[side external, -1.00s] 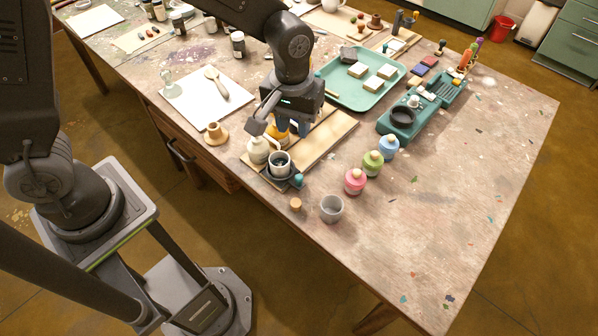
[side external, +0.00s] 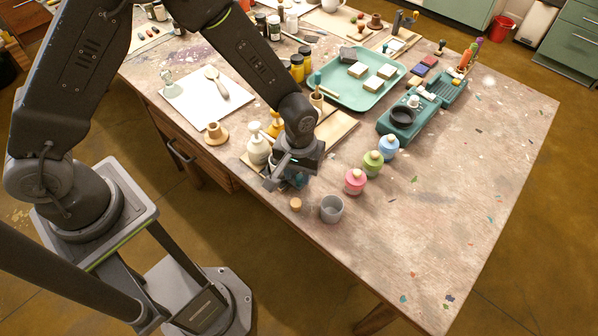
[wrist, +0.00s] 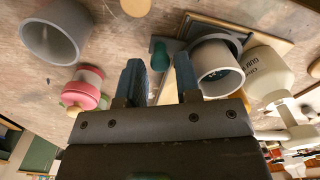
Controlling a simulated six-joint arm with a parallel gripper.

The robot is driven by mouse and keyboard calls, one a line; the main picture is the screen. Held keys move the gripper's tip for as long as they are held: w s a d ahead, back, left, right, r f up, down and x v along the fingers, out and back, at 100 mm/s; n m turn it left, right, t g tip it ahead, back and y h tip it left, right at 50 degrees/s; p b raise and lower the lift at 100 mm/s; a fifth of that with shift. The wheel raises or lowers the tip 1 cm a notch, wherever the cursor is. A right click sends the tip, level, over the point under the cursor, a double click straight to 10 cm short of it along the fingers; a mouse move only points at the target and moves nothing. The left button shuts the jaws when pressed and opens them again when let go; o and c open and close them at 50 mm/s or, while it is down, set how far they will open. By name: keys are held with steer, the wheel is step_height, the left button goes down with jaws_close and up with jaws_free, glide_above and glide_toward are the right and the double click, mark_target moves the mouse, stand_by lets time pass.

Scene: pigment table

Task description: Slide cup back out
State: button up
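A grey cup (wrist: 218,68) sits in a dark holder (wrist: 236,40) on a wooden board in the wrist view. In the side view my gripper (side external: 283,178) hides most of that cup and holder. In the wrist view the gripper (wrist: 158,62) has its two fingers well apart. A teal knob (wrist: 160,52) shows between or beyond them. The cup is just right of the right finger, outside the gap; I cannot tell whether they touch. A second grey cup (side external: 331,208) stands on the bare table; it also shows in the wrist view (wrist: 55,30).
A cream pump bottle (side external: 258,146) stands close beside my gripper, also in the wrist view (wrist: 265,72). Pink (side external: 355,181), green (side external: 373,163) and blue bottles (side external: 389,147) stand to the right. A cork (side external: 296,205) lies in front. The table's right front is mostly clear.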

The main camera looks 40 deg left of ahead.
steer(key=shift+f, duration=0.4)
steer(key=shift+c, duration=0.2)
jaws_close()
